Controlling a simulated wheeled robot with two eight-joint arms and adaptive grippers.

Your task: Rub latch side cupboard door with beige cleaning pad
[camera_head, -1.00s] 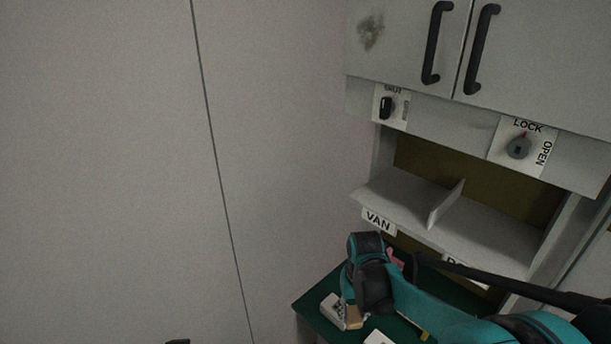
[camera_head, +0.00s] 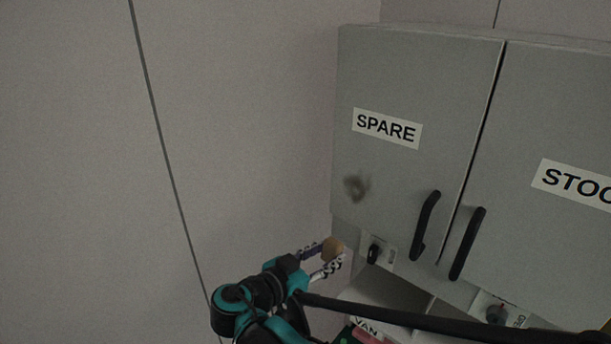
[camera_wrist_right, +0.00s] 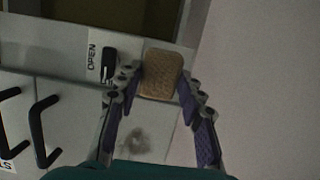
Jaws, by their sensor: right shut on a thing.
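My right gripper (camera_head: 328,257) is shut on the beige cleaning pad (camera_head: 333,247) in the head view, below and left of the cupboard's lower left corner. The wrist view shows the pad (camera_wrist_right: 160,75) between the fingertips, apart from any visible rubbing contact with the smudge. The grey cupboard door labelled SPARE (camera_head: 425,90) is closed and bears a dark smudge (camera_head: 357,187) at its lower left. The smudge (camera_wrist_right: 137,140) also shows in the wrist view. My left gripper is out of view.
The door labelled STOCK (camera_head: 560,110) adjoins on the right. Black handles (camera_head: 425,225) (camera_head: 467,243) stick out from both doors.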

